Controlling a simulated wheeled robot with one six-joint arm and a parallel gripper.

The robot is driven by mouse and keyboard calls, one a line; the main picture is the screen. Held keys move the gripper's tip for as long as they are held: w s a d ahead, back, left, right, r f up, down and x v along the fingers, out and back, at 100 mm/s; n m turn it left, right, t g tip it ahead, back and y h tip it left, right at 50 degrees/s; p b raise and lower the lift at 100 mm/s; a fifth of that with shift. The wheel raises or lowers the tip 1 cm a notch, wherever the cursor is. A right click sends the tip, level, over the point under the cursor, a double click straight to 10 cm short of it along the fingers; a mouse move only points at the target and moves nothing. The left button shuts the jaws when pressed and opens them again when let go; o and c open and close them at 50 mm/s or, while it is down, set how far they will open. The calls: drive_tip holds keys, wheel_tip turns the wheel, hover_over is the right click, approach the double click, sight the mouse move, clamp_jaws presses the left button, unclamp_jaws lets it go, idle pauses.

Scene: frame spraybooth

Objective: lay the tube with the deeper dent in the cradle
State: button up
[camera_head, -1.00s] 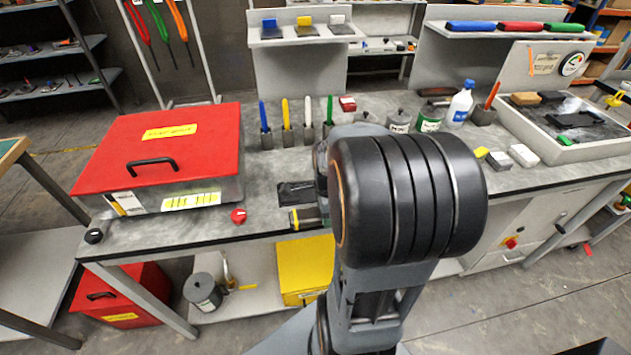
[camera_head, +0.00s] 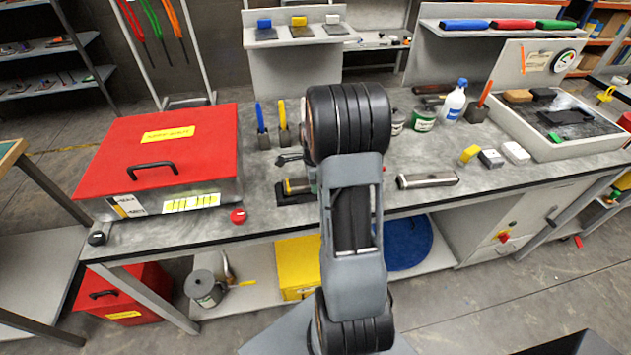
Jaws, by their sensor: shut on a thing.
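A silver tube (camera_head: 428,180) with dark ends lies on the bench, right of my arm. A second tube (camera_head: 297,186), with a yellow band at its dark left end, shows left of my arm, at or just over the black cradle (camera_head: 292,198). My gripper (camera_head: 309,178) is shut on this banded tube; the forearm hides most of the gripper and the tube's right part. I cannot tell whether the tube touches the cradle. The dents on both tubes cannot be made out.
A red-lidded box (camera_head: 160,150) and a red knob (camera_head: 238,216) are to the left. Marker holders stand behind. A white bottle (camera_head: 454,100), small blocks (camera_head: 491,158) and a grey tray (camera_head: 560,150) are to the right. The bench is clear around the silver tube.

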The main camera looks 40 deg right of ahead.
drive_tip(key=shift+f, duration=0.45)
drive_tip(key=shift+f, duration=0.15)
drive_tip(key=o, duration=1.1)
